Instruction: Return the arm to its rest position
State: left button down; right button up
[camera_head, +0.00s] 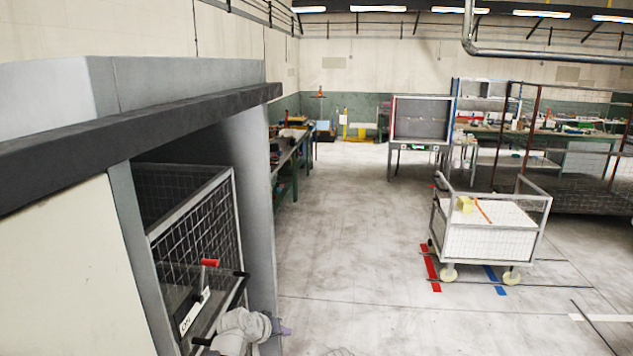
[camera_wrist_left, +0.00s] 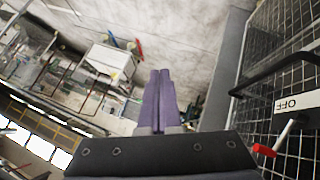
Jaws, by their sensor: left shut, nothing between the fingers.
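My left gripper (camera_head: 286,331) shows at the bottom of the head view, just right of the press opening, with part of the wrist cut off by the lower edge. In the left wrist view the two purple fingers of the left gripper (camera_wrist_left: 160,72) lie together, shut with nothing between them. A lever with a red handle (camera_head: 209,262) stands by an OFF label (camera_head: 195,311) in front of the mesh. The red handle (camera_wrist_left: 264,150) and OFF label (camera_wrist_left: 297,103) are also in the wrist view, right of the fingers and apart from them. My right gripper is not in view.
The grey press (camera_head: 257,180) with its dark beam (camera_head: 150,123) and mesh cage (camera_head: 195,237) fills the left side. A white cart (camera_head: 488,243) stands on the right, by red and blue floor strips. The middle floor is clear. Workbenches line the back.

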pick_arm(q)
jog(key=s+a+f+g+y, duration=0.2)
jog(key=s+a+f+g, duration=0.15)
jog(key=s, duration=0.55)
jog(key=s+a+f+g+y, duration=0.2)
jog(key=s+a+f+g, duration=0.15)
jog(key=s, duration=0.55)
jog(key=s+d+f+m+b, duration=0.1)
jog(key=s+d+f+b, duration=0.1)
jog(key=f+b, duration=0.4)
jog(key=s+d+f+m+y+b, duration=0.1)
jog(key=s+d+f+m+b, duration=0.1)
jog(key=d+f+b, duration=0.2)
jog(key=s+d+f+m+g+b, duration=0.1)
jog(key=d+f+b, duration=0.3)
jog(key=f+b, duration=0.6)
jog(key=shift+s+f+m+y+b, duration=0.15)
jog(key=shift+s+m+y+b, duration=0.2)
jog(key=shift+b, duration=0.2)
